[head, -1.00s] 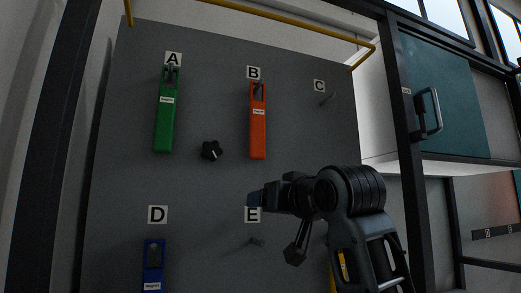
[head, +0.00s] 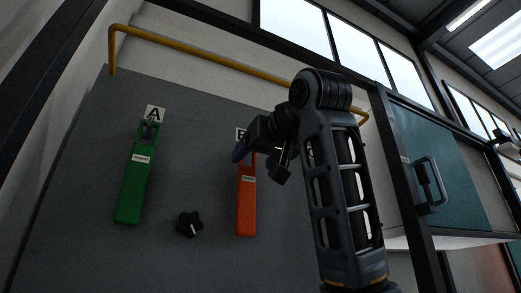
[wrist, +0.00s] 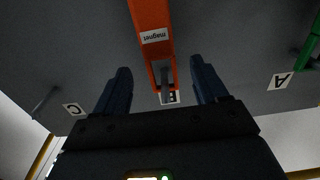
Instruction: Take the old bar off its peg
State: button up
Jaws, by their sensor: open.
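An orange bar (head: 246,200) with a label hangs on the board at peg B. My gripper (head: 245,148) is in front of its upper end and hides the peg and part of the B sign. In the wrist view the orange bar (wrist: 151,30) reads "magnet", and its slotted end lies between the two spread dark fingers of my gripper (wrist: 160,82). The gripper is open; I cannot tell how far its fingers are from the board. A green bar (head: 135,185) hangs at peg A. The pictures do not show which bar is the old one.
A black knob (head: 190,225) sticks out of the grey board (head: 85,235) between the bars. A yellow rail (head: 205,58) runs above the board. A teal cabinet door (head: 456,165) with a handle is at right. An empty peg (wrist: 44,102) is by sign C.

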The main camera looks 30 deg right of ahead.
aim_at(247, 167)
jog(key=shift+w+p, duration=0.7)
jog(key=shift+w, duration=1.85)
jog(key=shift+c, duration=0.2)
jog(key=c, duration=1.1)
jog(key=shift+r, duration=0.15)
jog(key=shift+r, duration=0.7)
